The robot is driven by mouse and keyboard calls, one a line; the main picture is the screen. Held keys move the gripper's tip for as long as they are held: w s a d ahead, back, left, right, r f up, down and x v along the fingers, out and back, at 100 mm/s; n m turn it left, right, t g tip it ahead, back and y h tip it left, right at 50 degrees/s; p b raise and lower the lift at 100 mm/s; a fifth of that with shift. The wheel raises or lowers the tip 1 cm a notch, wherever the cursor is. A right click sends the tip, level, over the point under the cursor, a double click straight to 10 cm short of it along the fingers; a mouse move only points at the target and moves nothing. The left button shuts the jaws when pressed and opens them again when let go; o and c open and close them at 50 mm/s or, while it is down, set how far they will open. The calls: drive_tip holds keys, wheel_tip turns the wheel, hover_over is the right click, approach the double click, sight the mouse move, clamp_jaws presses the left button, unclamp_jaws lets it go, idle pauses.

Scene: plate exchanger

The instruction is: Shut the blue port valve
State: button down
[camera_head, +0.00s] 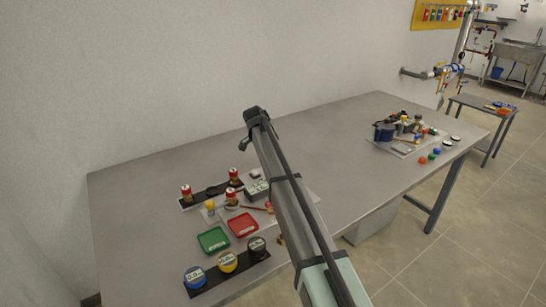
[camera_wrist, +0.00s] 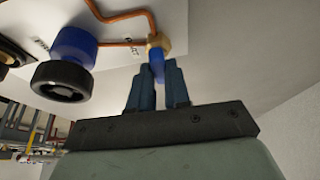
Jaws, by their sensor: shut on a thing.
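In the wrist view, a small blue valve handle (camera_wrist: 157,68) sits on a brass fitting (camera_wrist: 160,43) at the end of a copper pipe on a white panel (camera_wrist: 115,18). My gripper (camera_wrist: 158,76) reaches up to it, with its two dark fingers on either side of the blue handle, shut on it. The handle's lower part is hidden between the fingers. A larger blue body with a black round knob (camera_wrist: 62,80) is on the panel to the left, apart from the fingers. In the head view my gripper cannot be made out.
Copper pipes (camera_wrist: 125,43) run across the panel close to the fingers. In the head view, a long grey table (camera_head: 340,130) carries green and red trays, jars and a cluster of small parts. A smaller table (camera_head: 485,108) stands at the right, with pipework behind it.

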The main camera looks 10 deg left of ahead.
drive_tip(key=c, duration=1.1)
unclamp_jaws()
drive_tip(key=v, duration=1.3)
drive_tip(key=shift+s+r, duration=0.1)
drive_tip(key=shift+r, duration=0.3)
